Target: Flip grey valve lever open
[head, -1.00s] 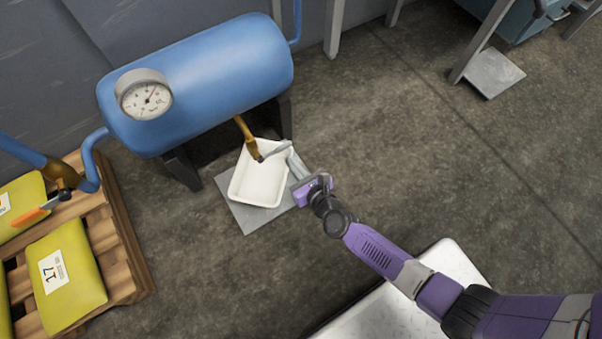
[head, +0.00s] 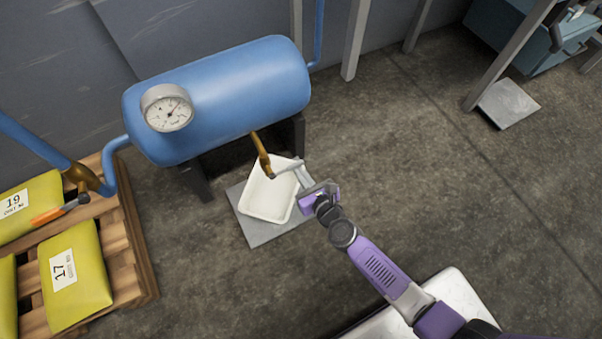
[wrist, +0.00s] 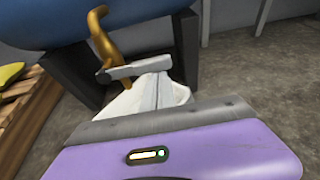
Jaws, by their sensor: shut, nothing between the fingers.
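The grey valve lever (head: 287,168) sticks out to the right from the lower end of a brass drain pipe (head: 261,150) under the blue tank. The lever (wrist: 135,69) also shows in the wrist view, running nearly level from the brass pipe (wrist: 101,38). My gripper (head: 304,176) is shut and empty, just to the right of the lever's free end. In the wrist view my fingertips (wrist: 160,80) lie right below that free end; I cannot tell if they touch it. A white tray (head: 262,200) sits below the valve.
The blue tank (head: 225,95) with a round gauge (head: 167,108) stands on dark supports. An orange lever (head: 48,216) is on a pipe at left, above a wooden pallet (head: 137,240) with yellow sacks (head: 78,278).

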